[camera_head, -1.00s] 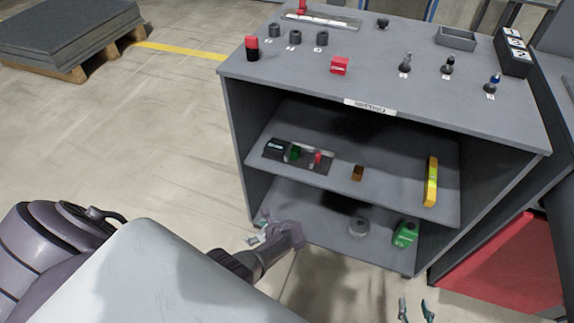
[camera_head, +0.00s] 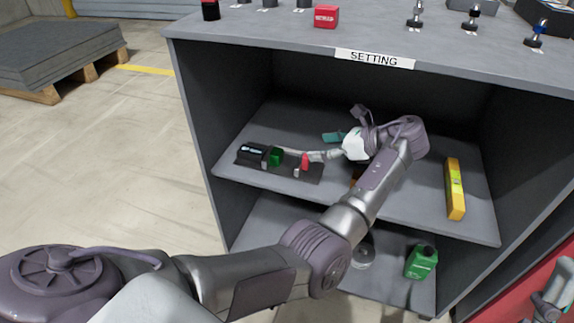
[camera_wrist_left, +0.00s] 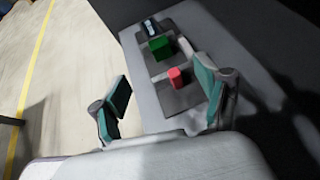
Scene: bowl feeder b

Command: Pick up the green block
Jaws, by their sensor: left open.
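My left gripper (camera_head: 325,147) is inside the upper compartment, pointing left, open and empty, right of the green block. My right gripper (camera_head: 553,292) is partly in view at the lower right edge; its finger opening is unclear.
A green bottle (camera_head: 421,262) and a grey round item (camera_head: 362,256) are on the lower shelf. The cabinet's top panel (camera_head: 450,52) is above my arm. My forearm partly hides a small brown block.

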